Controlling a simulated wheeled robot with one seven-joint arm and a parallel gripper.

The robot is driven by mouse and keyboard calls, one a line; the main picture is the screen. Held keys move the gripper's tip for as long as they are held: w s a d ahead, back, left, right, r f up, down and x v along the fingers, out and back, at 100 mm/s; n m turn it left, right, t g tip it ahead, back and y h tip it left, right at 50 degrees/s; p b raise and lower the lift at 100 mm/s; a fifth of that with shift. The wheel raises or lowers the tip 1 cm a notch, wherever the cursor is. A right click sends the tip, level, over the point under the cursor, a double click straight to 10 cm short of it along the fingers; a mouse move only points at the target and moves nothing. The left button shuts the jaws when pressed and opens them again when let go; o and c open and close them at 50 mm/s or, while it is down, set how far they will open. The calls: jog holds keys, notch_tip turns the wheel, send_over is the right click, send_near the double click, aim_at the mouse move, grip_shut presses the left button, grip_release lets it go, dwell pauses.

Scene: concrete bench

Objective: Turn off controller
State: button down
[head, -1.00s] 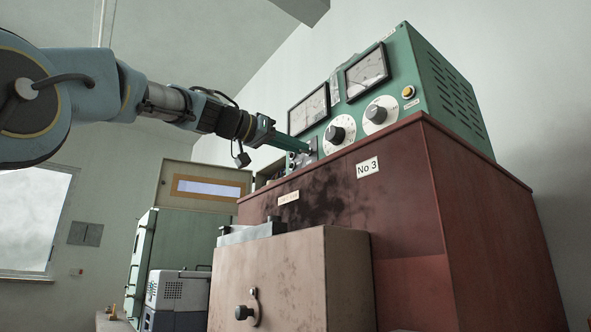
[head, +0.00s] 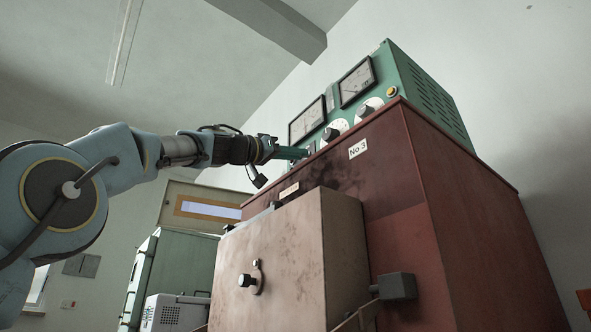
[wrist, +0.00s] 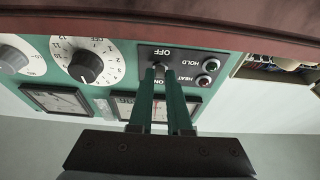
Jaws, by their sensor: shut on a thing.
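The controller is a green box (head: 432,92) with two meters and white dials, on top of a dark red furnace (head: 435,185). In the wrist view its face is upside down, with a dark switch plate (wrist: 190,62) marked OFF, ON, HEAT and HOLD. My gripper (wrist: 160,72) reaches this plate with its green fingers shut on the small toggle switch (wrist: 158,67) between the OFF and ON marks. The fingers partly hide the switch, and I cannot tell its position. In the head view my gripper (head: 301,153) meets the controller's lower left front.
Two lamps (wrist: 207,73) sit beside the switch. A dial (wrist: 86,66) is left of my fingers. The red furnace's top edge (wrist: 230,35) runs close by. A furnace door (head: 290,255) with a knob juts out below my arm. A dark handle block (head: 397,286) sticks out on its right.

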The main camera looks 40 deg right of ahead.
dwell(0.3)
jog(key=c, duration=0.9)
grip_release()
jog(key=shift+o, duration=0.2)
jog(key=b+v, duration=0.7)
jog(key=v, duration=0.3)
jog(key=shift+a, duration=0.4)
jog(key=shift+w+f, duration=0.1)
jog(key=shift+f, duration=0.05)
